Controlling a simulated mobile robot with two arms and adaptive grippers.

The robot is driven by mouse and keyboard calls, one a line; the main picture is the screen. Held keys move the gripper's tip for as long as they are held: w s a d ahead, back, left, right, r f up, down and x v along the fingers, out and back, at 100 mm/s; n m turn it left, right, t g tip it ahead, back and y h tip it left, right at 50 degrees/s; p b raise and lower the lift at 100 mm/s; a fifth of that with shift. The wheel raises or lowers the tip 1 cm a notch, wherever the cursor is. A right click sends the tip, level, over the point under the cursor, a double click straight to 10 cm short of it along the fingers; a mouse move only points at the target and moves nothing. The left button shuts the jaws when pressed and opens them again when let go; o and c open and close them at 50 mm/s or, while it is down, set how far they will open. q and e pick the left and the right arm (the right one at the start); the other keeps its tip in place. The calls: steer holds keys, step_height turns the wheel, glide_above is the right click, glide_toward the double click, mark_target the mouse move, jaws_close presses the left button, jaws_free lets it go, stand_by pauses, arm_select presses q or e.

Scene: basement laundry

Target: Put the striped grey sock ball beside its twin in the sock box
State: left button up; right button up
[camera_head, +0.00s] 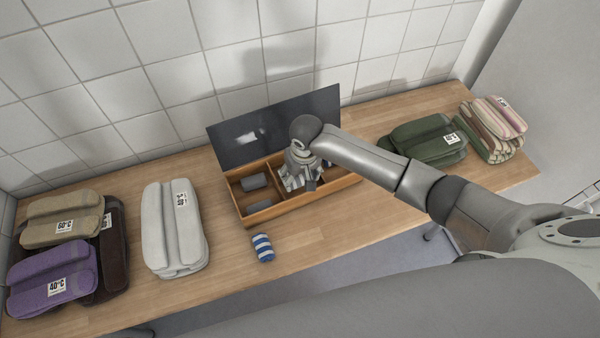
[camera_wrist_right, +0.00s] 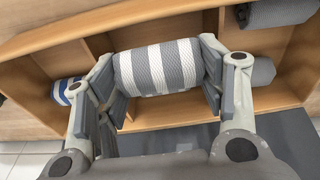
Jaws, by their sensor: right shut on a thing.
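The striped grey-and-white sock ball (camera_wrist_right: 158,68) is between the fingers of my right gripper (camera_wrist_right: 157,75), which is shut on it. In the head view my right gripper (camera_head: 302,180) is down at the open wooden sock box (camera_head: 290,207), over its middle part, and mostly covers the ball. In the wrist view the ball is over or in a middle compartment; I cannot tell whether it touches the bottom. No second grey-striped ball can be made out clearly. My left gripper is not in view.
Plain grey rolls (camera_head: 254,182) lie in the box's left part. A blue-and-white striped roll (camera_wrist_right: 68,90) is in a side compartment; another (camera_head: 263,247) lies on the table before the box. The dark lid (camera_head: 245,135) stands open behind. Folded towels (camera_head: 172,228) flank the box.

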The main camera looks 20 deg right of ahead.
mark_target(303, 181)
steer(key=shift+f, duration=0.35)
steer(key=o, duration=1)
steer(key=shift+r, duration=0.1)
step_height(303, 181, up, 13)
steer(key=s, duration=0.1)
steer(key=shift+s+b, duration=0.3)
steer(key=shift+s, duration=0.05)
steer(key=shift+d, duration=0.1)
